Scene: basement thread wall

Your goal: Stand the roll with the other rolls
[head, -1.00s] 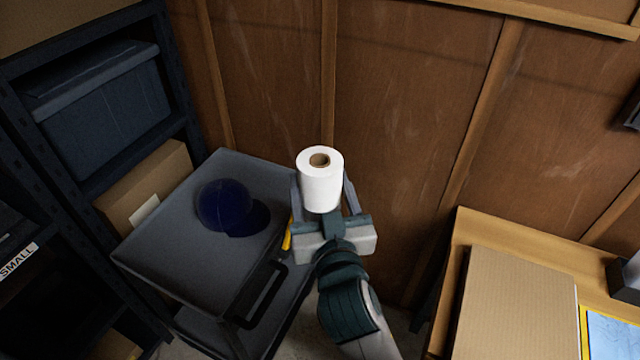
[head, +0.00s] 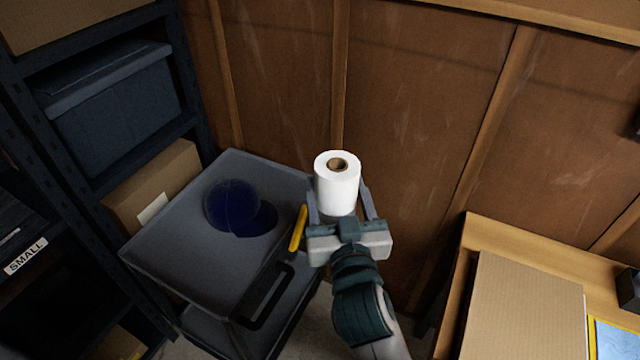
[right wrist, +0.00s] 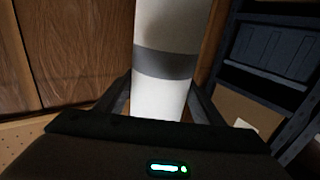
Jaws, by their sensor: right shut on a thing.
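A white paper roll (head: 338,190) with a brown cardboard core stands upright between the fingers of my right gripper (head: 340,208). My right gripper is shut on it and holds it in the air, near the right edge of the grey cart. In the right wrist view the roll (right wrist: 165,60) fills the middle between the two fingers, with a grey band of shade across it. No other rolls are in view. My left gripper is not in view.
A grey cart (head: 170,250) bears a dark blue cap (head: 232,205). A dark shelf rack with a lidded box (head: 110,110) and a carton (head: 150,190) stands left. A wooden bench (head: 500,235) with a large carton (head: 525,310) is at right. A wood-panelled wall is behind.

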